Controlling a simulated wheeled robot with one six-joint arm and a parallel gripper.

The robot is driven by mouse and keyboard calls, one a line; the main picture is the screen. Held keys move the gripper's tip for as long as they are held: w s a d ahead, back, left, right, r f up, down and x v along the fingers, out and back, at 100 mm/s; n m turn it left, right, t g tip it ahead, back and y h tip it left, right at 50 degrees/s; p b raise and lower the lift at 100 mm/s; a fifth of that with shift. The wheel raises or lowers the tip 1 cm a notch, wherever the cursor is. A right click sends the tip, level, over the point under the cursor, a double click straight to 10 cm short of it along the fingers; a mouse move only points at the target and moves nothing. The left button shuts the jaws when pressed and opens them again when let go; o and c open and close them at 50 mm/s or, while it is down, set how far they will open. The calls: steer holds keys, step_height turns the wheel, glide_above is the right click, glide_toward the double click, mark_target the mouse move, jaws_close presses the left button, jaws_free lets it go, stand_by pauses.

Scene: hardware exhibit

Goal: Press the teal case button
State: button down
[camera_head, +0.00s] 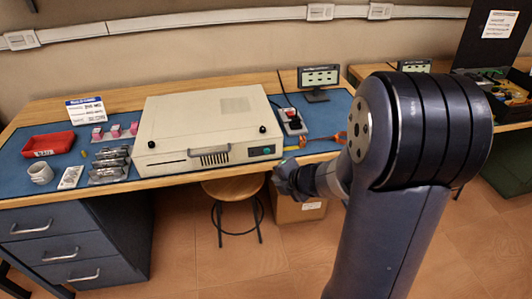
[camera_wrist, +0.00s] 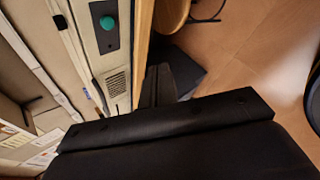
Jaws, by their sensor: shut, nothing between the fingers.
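The teal button (camera_head: 267,150) is a small round knob on a dark plate at the right end of the front face of the beige case (camera_head: 190,128). The case lies on the blue mat of the workbench. In the wrist view the teal button (camera_wrist: 108,22) shows at the upper left on the case front (camera_wrist: 98,52), above a slotted grille. My gripper (camera_head: 281,178) is shut and empty. It is in front of the bench edge, below and slightly right of the button, apart from it. Its dark fingers (camera_wrist: 157,84) also show in the wrist view.
A stool (camera_head: 233,188) and a cardboard box (camera_head: 300,209) are below the bench edge.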

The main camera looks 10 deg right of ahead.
mark_target(267, 151)
steer(key=shift+w+p, duration=1.3)
steer(key=shift+w, duration=3.1)
steer(key=shift+w, duration=0.4)
steer(key=shift+w+p, duration=0.45)
steer(key=shift+p, duration=0.1)
steer(key=shift+s, duration=0.1)
steer(key=shift+s+b, duration=0.35)
steer(key=shift+s, duration=0.45)
